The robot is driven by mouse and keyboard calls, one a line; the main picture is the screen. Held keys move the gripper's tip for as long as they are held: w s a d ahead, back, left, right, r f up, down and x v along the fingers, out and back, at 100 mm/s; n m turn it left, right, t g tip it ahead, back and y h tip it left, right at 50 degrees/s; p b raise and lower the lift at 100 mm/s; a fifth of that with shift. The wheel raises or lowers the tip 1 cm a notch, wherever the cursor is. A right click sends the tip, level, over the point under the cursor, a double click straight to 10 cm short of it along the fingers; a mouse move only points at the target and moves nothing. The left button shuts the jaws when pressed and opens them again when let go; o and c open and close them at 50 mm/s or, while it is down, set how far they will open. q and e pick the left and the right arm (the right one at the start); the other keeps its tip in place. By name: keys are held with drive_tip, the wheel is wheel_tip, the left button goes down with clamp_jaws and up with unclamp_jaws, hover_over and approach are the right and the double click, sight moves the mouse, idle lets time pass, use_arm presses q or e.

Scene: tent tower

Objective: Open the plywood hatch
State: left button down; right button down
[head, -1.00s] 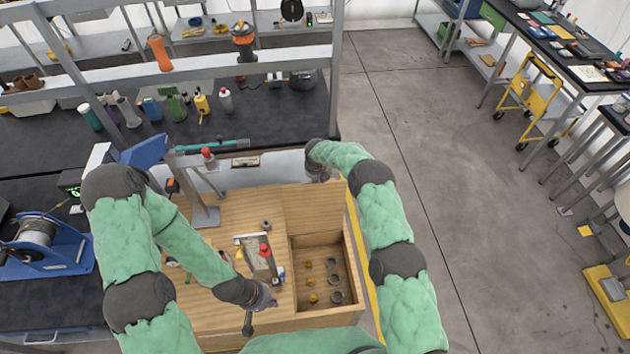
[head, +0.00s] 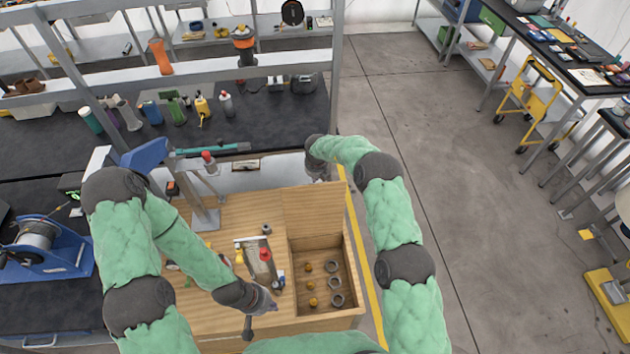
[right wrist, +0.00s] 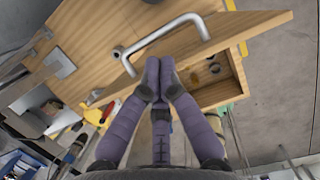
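The plywood hatch (head: 314,208) stands raised at the back of an open compartment in the wooden bench top. In the head view my right wrist is behind the hatch and the fingers are hidden. My left gripper (head: 266,305) hangs over the bench's front part, its fingers unclear.
The compartment (head: 347,275) holds several metal rings and brass-coloured pieces. A red-topped item and small tools (head: 262,262) lie left of it. A metal stand (head: 205,212) rises further left. A blue spool device (head: 45,245) stands at far left.

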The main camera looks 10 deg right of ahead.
drive_tip(key=v, duration=0.7)
drive_tip(key=shift+r, duration=0.25)
drive_tip(key=shift+s+d+f, duration=0.1)
drive_tip(key=shift+s, duration=0.05)
drive_tip(key=s+d+f+n+h+b, duration=0.1)
drive_tip(key=s+d+f+n+b, duration=0.3)
drive_tip(key=f, duration=0.4)
drive_tip(key=s+d+f+n+t+b, duration=0.1)
drive_tip(key=s+d+f+n+b, duration=0.2)
drive_tip(key=s+f+n+b, duration=0.35)
drive_tip(key=s+d+f+n+h+b, duration=0.1)
drive_tip(key=s+d+f+n+b, duration=0.2)
drive_tip(key=f+n, duration=0.45)
drive_tip(key=s+a+f+n+g+y+b, duration=0.1)
drive_tip(key=s+a+f+n+y+b, duration=0.1)
drive_tip(key=s, duration=0.7)
drive_tip(key=s+a+f+n+g+y+b, duration=0.1)
drive_tip(key=s+a+f+n+y+b, duration=0.1)
drive_tip(key=s+f+n+b, duration=0.3)
drive_tip(key=s+a+f+n+g+y+b, duration=0.1)
drive_tip(key=s+f+n, duration=0.5)
drive_tip(key=s, duration=0.9)
drive_tip(key=a+n+y+b, duration=0.1)
drive_tip(key=a+n+b, duration=0.1)
drive_tip(key=a, duration=0.1)
drive_tip(key=shift+a, duration=0.35)
drive_tip(key=shift+d+f, duration=0.15)
